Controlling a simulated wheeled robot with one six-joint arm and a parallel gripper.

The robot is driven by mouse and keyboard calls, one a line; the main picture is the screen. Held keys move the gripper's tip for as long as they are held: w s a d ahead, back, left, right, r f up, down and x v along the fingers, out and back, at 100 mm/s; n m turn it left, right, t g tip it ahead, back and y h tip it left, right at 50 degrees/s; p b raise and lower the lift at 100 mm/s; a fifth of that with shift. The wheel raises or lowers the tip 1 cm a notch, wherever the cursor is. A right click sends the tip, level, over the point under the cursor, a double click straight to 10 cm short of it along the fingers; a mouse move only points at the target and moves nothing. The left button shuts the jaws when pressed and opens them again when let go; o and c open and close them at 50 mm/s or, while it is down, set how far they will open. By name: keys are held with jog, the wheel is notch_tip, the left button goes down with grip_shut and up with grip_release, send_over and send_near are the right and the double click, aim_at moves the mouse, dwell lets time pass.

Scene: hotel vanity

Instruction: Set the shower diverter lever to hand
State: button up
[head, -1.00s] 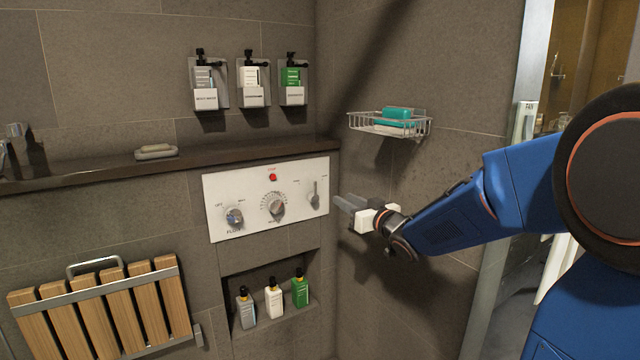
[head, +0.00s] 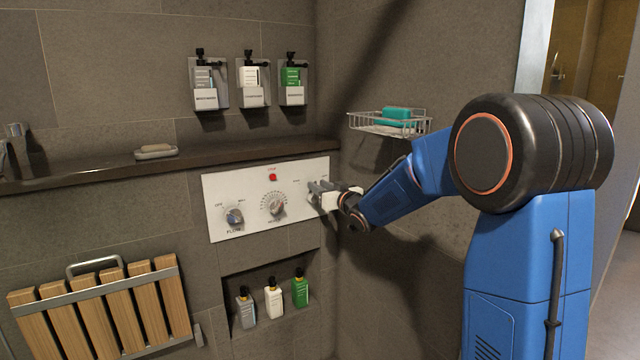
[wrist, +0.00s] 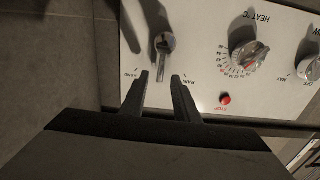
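The diverter lever (wrist: 162,46) is a small metal handle on a round base, on the white control panel (wrist: 205,70). In the wrist view its handle points between the HAND label (wrist: 130,73) on the left and the RAIN label (wrist: 187,83) on the right. My gripper (wrist: 159,77) is open, with its two dark fingers straddling the line of the lever. The fingertips look just short of it, and I cannot tell whether either touches. In the head view my gripper (head: 316,190) hides most of the lever at the panel's right end.
The panel also holds a heat dial (head: 274,204), a flow knob (head: 234,216) and a red stop button (head: 272,177). A dark ledge (head: 100,173) runs above. A niche with several bottles (head: 273,298) lies below.

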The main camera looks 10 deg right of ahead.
jog(key=shift+w+a, duration=0.1)
jog(key=shift+w, duration=0.2)
grip_shut()
jog(key=shift+m, duration=0.3)
jog(key=shift+w+d+f+m, duration=0.2)
jog(key=shift+d+m, duration=0.35)
jog(key=shift+m, duration=0.65)
jog(key=shift+w+d+f+m, duration=0.2)
jog(key=shift+d+m, duration=0.3)
jog(key=shift+m, duration=0.7)
jog(key=shift+w+d+f+m, duration=0.1)
jog(key=shift+d+f+m, duration=0.15)
jog(key=shift+d+m, duration=0.65)
jog(key=shift+a+m, duration=0.35)
jog(key=shift+m, duration=0.05)
